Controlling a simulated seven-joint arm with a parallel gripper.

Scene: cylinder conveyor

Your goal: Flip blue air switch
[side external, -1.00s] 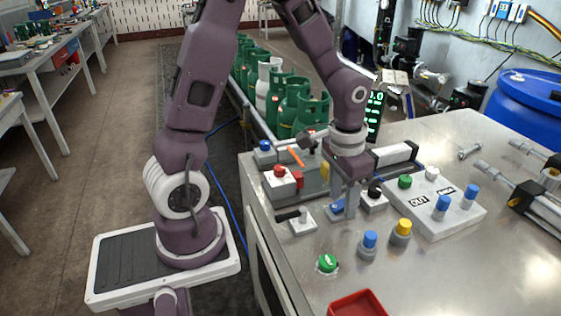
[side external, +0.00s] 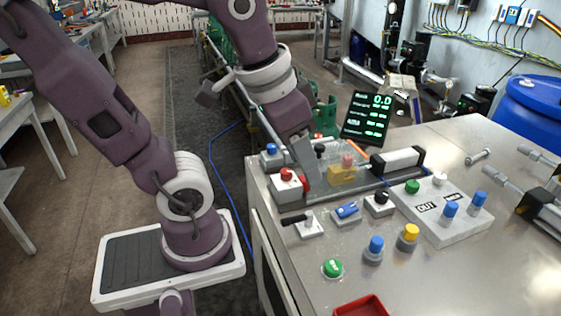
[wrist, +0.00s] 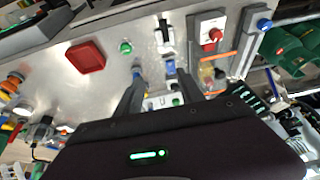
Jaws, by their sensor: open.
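The blue air switch (side external: 346,210) is a blue lever on a small grey plate on the metal table, uncovered in the side view. In the wrist view the blue switch (wrist: 170,68) shows between the finger ends. My gripper (side external: 310,182) is tilted, its grey fingers overlapping the red-button box in the side view, up and left of the switch. In the wrist view my gripper (wrist: 158,76) has its two fingers apart with nothing held. The fingers look clear of the switch. I cannot tell which way the lever is set.
Close by are a black-handled switch (side external: 308,226), a black knob (side external: 380,203), a red-button box (side external: 288,186), and blue (side external: 374,250) and yellow (side external: 408,236) buttons. A green button (side external: 332,268) and red tray (side external: 360,306) lie nearer the front.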

